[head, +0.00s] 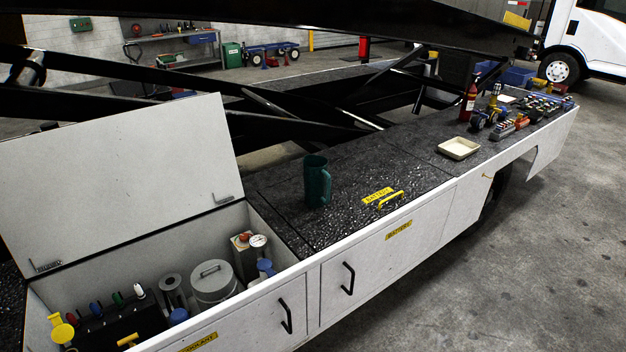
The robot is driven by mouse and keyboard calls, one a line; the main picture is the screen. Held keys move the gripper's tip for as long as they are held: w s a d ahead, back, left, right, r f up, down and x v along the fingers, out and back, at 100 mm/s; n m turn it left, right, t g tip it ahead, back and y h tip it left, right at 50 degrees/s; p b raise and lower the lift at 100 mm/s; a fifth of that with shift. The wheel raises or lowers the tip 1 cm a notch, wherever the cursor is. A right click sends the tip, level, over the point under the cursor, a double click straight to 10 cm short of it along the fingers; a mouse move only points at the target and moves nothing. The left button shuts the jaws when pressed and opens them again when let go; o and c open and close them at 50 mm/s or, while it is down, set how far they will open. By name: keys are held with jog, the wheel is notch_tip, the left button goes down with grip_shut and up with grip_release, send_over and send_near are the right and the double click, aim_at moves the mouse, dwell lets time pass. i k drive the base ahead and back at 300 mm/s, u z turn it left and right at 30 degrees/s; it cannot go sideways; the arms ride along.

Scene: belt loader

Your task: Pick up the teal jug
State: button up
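The teal jug (317,182) stands upright on the black textured deck of the loader, near the middle of the head view. It is dark teal, with its handle on the right side. Nothing is touching it and nothing hides it. My gripper is not in view.
Left of the jug is an open white compartment (262,320) with its lid (115,180) raised, holding a grey canister and valves. A yellow handle (390,200) lies right of the jug. A cream tray (458,148) sits farther right. Black beams (300,118) cross behind.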

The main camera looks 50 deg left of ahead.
aim_at(317, 179)
jog(key=u, duration=0.4)
jog(key=i, duration=0.6)
jog(key=u, duration=0.9)
jog(key=i, duration=0.8)
jog(key=u, duration=0.45)
